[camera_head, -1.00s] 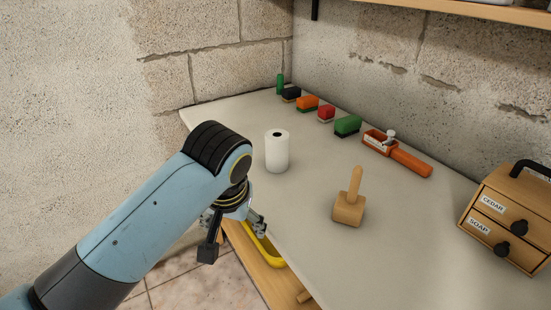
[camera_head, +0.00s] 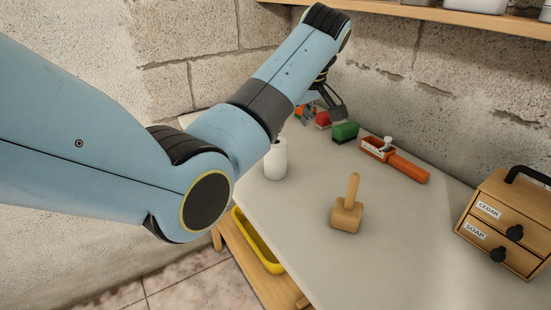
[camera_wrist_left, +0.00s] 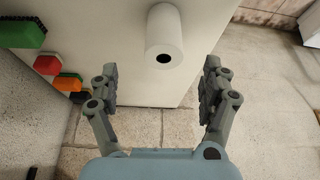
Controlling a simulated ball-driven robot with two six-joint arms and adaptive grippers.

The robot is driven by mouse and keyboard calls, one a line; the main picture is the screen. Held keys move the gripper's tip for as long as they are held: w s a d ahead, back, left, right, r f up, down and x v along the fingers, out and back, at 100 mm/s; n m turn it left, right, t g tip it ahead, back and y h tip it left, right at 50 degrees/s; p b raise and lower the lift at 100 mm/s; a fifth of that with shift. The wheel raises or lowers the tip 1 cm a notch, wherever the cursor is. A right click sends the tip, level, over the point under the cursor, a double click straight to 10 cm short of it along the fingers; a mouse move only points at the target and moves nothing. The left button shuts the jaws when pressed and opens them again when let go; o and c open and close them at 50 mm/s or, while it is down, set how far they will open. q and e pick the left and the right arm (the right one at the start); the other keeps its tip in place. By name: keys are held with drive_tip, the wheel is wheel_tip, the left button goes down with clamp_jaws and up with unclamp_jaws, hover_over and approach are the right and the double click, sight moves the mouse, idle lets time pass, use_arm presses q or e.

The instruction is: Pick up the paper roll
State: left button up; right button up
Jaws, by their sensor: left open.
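The paper roll (camera_head: 275,163) is white and stands upright on the pale worktop, its upper left partly hidden by my left arm. It also shows in the left wrist view (camera_wrist_left: 165,30), with the dark hole of its core toward the camera. My left gripper (camera_head: 322,110) is beyond the roll, toward the back wall, above the row of brushes. In the left wrist view its two fingers (camera_wrist_left: 160,76) are spread wide with nothing between them. The roll appears ahead of the gap, apart from both fingers. My right gripper is not in view.
Green (camera_head: 345,131) and red (camera_head: 323,119) brushes line the back wall, near an orange-handled tool (camera_head: 408,169). A wooden mallet (camera_head: 346,216) stands mid-worktop. A wooden drawer box (camera_head: 506,220) is at right. A yellow tray (camera_head: 258,243) sits lower. A shelf (camera_head: 470,19) overhangs the back.

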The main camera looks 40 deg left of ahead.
sight(276, 146)
use_arm(q)
drive_tip(key=x, duration=0.6)
drive_tip(key=b+x, duration=0.1)
drive_tip(key=x, duration=0.1)
drive_tip(key=shift+s+a, duration=0.2)
drive_tip(key=shift+a, duration=0.2)
drive_tip(key=shift+w+a+f, duration=0.1)
drive_tip(key=shift+a+f, duration=0.05)
drive_tip(key=shift+f, duration=0.4)
drive_tip(key=c, duration=1.2)
drive_tip(key=shift+r, duration=0.1)
drive_tip(key=shift+c, duration=0.2)
